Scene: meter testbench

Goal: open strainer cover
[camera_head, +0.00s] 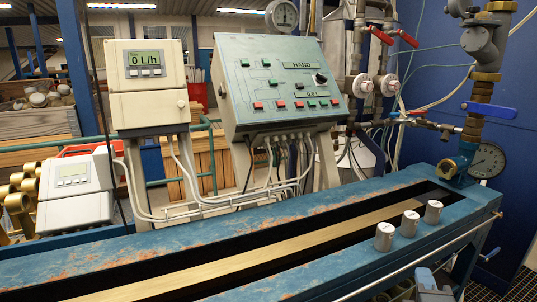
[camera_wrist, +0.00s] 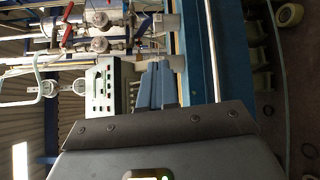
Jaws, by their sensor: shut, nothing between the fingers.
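I cannot tell for sure which part is the strainer cover. A grey angled fitting (camera_head: 482,42), perhaps the strainer, sits on the brass pipework at the upper right of the head view. My gripper (camera_wrist: 158,66) shows in the wrist view as blue-grey fingers, closed together and empty. It touches no fitting that I can see. The wrist picture is turned on its side, with the control panel (camera_wrist: 97,92) and the pipe valves (camera_wrist: 100,44) beyond the fingers.
The blue bench (camera_head: 250,228) has a long dark slot with a brass bar (camera_head: 270,248). White cylinders (camera_head: 410,223) stand on its front edge. A pressure gauge (camera_head: 487,160), a blue valve handle (camera_head: 490,109) and red-handled valves (camera_head: 363,86) crowd the right side. The control panel also shows in the head view (camera_head: 280,80).

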